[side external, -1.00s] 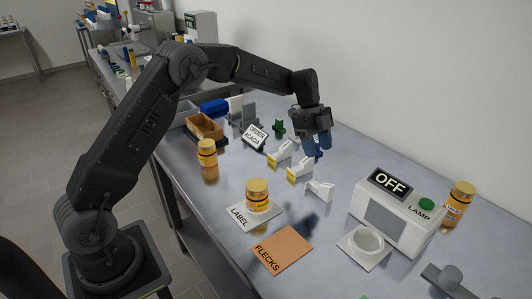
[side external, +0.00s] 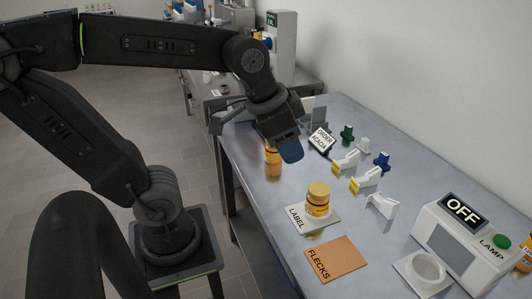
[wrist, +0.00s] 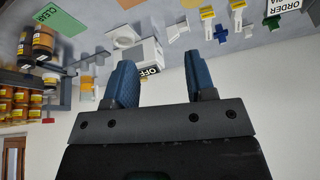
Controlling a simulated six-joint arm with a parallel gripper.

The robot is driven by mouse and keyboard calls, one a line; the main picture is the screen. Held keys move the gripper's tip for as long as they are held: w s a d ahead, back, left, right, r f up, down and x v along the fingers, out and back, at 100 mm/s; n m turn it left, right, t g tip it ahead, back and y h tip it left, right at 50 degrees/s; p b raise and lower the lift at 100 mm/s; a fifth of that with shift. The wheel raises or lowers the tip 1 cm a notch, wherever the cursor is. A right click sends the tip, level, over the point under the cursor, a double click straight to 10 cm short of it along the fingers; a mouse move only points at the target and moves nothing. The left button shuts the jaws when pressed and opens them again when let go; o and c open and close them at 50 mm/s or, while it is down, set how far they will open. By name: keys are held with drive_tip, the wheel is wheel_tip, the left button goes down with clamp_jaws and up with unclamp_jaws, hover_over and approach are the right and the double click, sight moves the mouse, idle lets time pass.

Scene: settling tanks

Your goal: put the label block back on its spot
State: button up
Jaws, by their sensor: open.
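A white plate marked LABEL (side external: 328,225) lies on the bench with an amber jar (side external: 318,198) standing on it. A tilted white sign reading ORDER ACACIA (side external: 321,139) stands farther back. Small green (side external: 347,132), white (side external: 363,146) and blue (side external: 381,163) pieces stand along the back. I cannot tell which piece is the label block. My gripper (side external: 287,150) is above the bench, left of the sign, and partly hides another amber jar (side external: 272,164) in the side view. In the wrist view its blue fingers (wrist: 163,82) are apart with nothing between them.
White holders (side external: 345,162), some with yellow ends, stand mid-bench. An orange FLECKS mat (side external: 335,260), a white ring (side external: 427,266) and the lamp box showing OFF (side external: 462,210) are nearer. The wrist view shows shelved jars (wrist: 20,100) and a green mat (wrist: 62,22).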

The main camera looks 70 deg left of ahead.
drive_tip(key=s, duration=0.1)
drive_tip(key=s+f+n, duration=0.2)
drive_tip(key=s, duration=0.1)
drive_tip(key=shift+a+t, duration=0.1)
drive_tip(key=shift+t, duration=0.3)
